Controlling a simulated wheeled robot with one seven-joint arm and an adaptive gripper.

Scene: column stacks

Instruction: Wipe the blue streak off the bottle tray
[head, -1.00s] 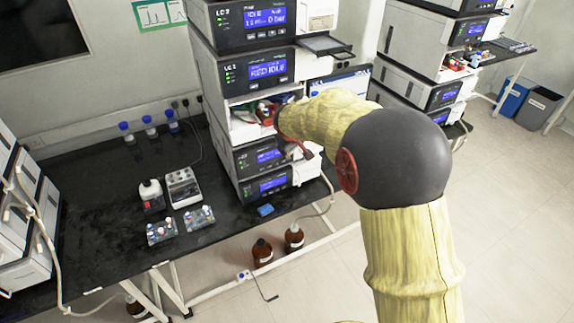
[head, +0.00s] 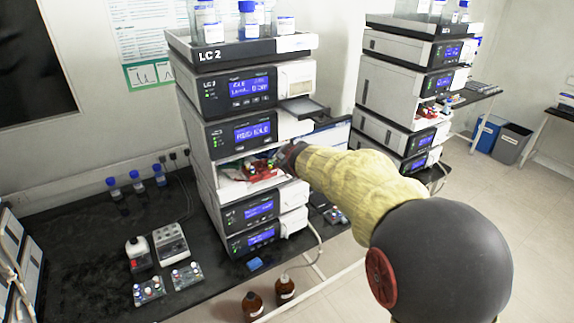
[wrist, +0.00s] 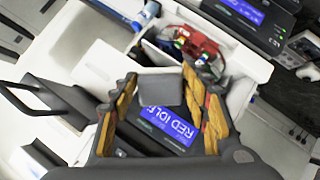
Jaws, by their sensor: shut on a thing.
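The bottle tray (head: 240,52) sits on top of the near stack marked LC 2, with several clear bottles, some blue-capped, standing in it. I cannot make out a blue streak on the part of the tray that shows. In the wrist view my gripper (wrist: 160,84) is shut on a small grey block (wrist: 161,92), one finger on each side. Behind the block is a module's blue display (wrist: 168,122). In the head view my forearm reaches to the stack's middle, well below the tray; the gripper itself is not clear there.
An open bay with red and coloured parts (head: 262,172) lies beside my wrist. Bottles (head: 137,182), small racks (head: 187,275) and a blue pad (head: 254,264) are on the black bench. A second stack (head: 405,95) stands right.

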